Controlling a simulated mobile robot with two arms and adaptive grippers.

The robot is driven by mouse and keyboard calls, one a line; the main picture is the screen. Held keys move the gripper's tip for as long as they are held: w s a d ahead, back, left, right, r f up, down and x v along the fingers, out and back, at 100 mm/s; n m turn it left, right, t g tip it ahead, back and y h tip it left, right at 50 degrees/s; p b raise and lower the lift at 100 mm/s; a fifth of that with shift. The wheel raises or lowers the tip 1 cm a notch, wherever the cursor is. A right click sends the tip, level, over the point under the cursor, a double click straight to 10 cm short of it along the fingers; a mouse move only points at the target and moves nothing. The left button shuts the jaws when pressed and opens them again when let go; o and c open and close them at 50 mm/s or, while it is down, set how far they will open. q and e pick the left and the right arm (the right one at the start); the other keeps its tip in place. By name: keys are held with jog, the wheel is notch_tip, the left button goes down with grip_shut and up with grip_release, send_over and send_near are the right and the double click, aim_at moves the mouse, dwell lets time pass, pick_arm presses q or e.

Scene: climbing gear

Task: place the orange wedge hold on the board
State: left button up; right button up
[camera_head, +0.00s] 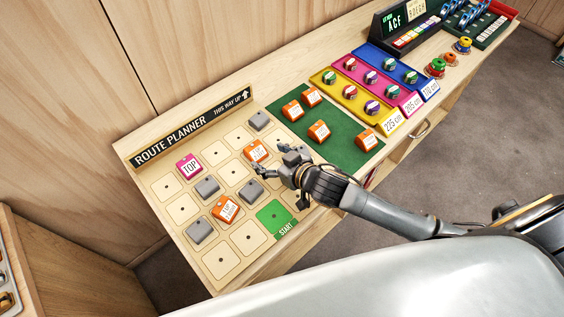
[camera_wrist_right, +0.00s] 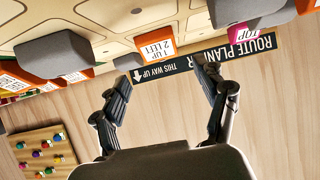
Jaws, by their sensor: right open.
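The wooden route planner board (camera_head: 183,212) bears two orange wedge holds with white labels, an upper one (camera_head: 250,147) and a lower one (camera_head: 227,207). Several more orange wedge holds (camera_head: 318,131) rest on the green mat (camera_head: 346,154) at the board's right. My right gripper (camera_head: 272,161) is open and empty over the board, close to the upper orange hold. My left gripper is not in view.
A pink TOP hold (camera_head: 188,166) and several grey holds (camera_head: 207,187) occupy other cells. A green START cell (camera_head: 273,217) lies at the front. Yellow, pink and blue trays (camera_head: 351,105) of knobs stand farther right. Several board cells are bare.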

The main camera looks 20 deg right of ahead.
jog(key=v, duration=0.5)
jog(key=shift+s+d+r+b, duration=0.15)
jog(key=shift+s+r+b, duration=0.05)
jog(key=shift+s+b, duration=0.1)
